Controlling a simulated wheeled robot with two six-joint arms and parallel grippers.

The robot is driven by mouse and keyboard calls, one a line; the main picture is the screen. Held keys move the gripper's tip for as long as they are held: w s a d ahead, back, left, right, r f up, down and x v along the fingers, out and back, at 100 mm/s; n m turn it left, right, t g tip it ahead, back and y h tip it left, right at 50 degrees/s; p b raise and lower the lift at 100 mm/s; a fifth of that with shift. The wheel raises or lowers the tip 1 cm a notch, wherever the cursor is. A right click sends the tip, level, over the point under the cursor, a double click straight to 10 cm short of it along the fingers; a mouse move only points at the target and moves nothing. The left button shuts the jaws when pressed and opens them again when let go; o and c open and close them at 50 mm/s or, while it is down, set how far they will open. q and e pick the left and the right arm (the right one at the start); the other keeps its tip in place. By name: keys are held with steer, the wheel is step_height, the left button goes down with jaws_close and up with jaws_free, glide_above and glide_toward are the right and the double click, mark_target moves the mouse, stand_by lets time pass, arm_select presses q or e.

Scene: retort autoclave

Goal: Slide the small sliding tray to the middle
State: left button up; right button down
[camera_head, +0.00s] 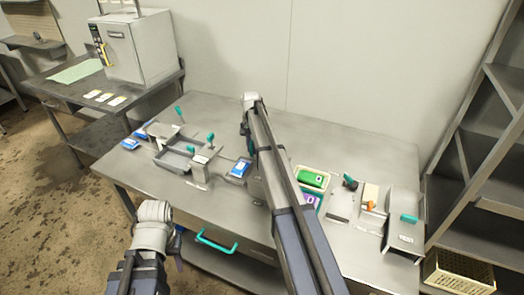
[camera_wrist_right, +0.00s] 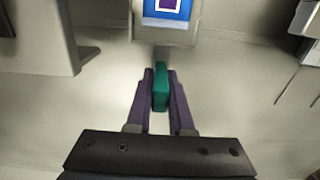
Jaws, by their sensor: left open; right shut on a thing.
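The small sliding tray (camera_wrist_right: 165,38) shows at the top of the right wrist view as a grey metal plate bearing a blue packet (camera_wrist_right: 168,12). In the head view the blue packet (camera_head: 239,168) lies near the middle of the table, just left of my right arm. My right gripper (camera_wrist_right: 160,85) is shut on an upright teal handle (camera_wrist_right: 160,93) in front of the tray. My right arm hides this grip in the head view. My left gripper (camera_head: 179,256) is low at the table's front left, away from the tray, its fingers mostly hidden.
A metal fixture with a teal knob (camera_head: 210,138) stands left of the tray. A green packet (camera_head: 313,178) lies in a bin right of my arm. A grey box (camera_head: 405,225) stands at the table's right end. A teal drawer handle (camera_head: 215,245) juts from the front.

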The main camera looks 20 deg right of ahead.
steer(key=c, duration=0.8)
jaws_free()
steer(key=shift+r, duration=0.2)
step_height(320, 180, up, 8)
steer(key=p, duration=0.8)
steer(key=shift+f, duration=0.25)
